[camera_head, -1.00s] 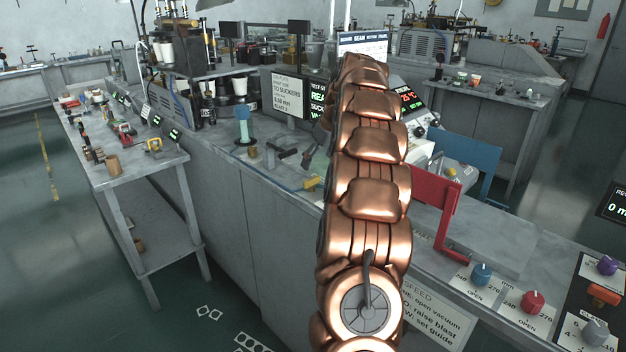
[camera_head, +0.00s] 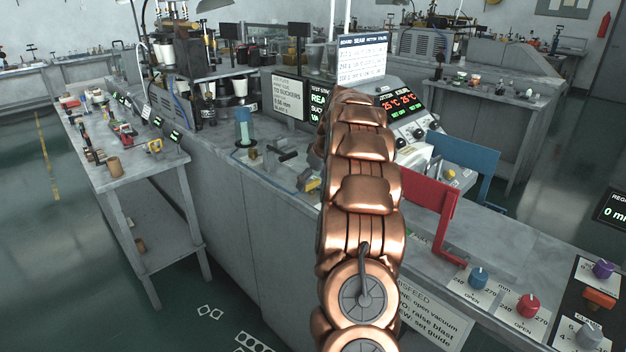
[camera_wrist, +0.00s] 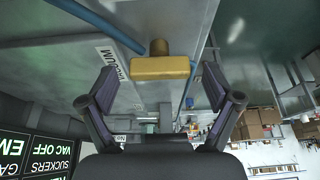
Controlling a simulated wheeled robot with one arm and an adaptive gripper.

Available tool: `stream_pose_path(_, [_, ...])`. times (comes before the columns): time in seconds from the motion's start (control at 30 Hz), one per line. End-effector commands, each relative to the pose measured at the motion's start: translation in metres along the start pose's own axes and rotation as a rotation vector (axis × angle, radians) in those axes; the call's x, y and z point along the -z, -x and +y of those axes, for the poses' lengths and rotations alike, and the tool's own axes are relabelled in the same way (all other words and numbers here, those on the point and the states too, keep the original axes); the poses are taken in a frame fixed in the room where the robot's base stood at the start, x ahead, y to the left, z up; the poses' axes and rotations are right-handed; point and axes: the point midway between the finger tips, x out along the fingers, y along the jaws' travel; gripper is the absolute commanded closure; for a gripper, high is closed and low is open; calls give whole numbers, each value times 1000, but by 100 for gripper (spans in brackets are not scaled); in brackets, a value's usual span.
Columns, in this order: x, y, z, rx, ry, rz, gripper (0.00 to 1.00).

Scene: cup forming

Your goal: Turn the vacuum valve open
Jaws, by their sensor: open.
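The vacuum valve has a yellow bar handle (camera_wrist: 160,68) on a brass stem (camera_wrist: 159,47). In the wrist view it lies between the fingers of my gripper (camera_wrist: 157,80), which is open. Gaps show between the handle and both fingers. A "VACUUM" label (camera_wrist: 112,62) is left of the handle. In the head view a small yellow part, seemingly the handle (camera_head: 313,184), shows at the left edge of my arm. My arm hides most of my gripper there.
A screen (camera_wrist: 40,155) in the wrist view reads "VAC OFF". A blue hose (camera_wrist: 100,25) runs near the valve. In the head view, a red bracket (camera_head: 432,205), a blue bracket (camera_head: 465,160) and a blue knob (camera_head: 478,277) stand to the right of my arm.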

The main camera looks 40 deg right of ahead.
Motion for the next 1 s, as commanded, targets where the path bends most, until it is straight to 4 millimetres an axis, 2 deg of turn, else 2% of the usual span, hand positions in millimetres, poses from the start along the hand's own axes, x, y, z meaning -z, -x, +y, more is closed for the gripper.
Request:
stream_pose_path(0.07, [0,0,0,0,0,1,10])
stream_pose_path(0.63, [0,0,0,0,0,1,69])
stream_pose_path(1.0, [1,0,0,-25,-54,3,70])
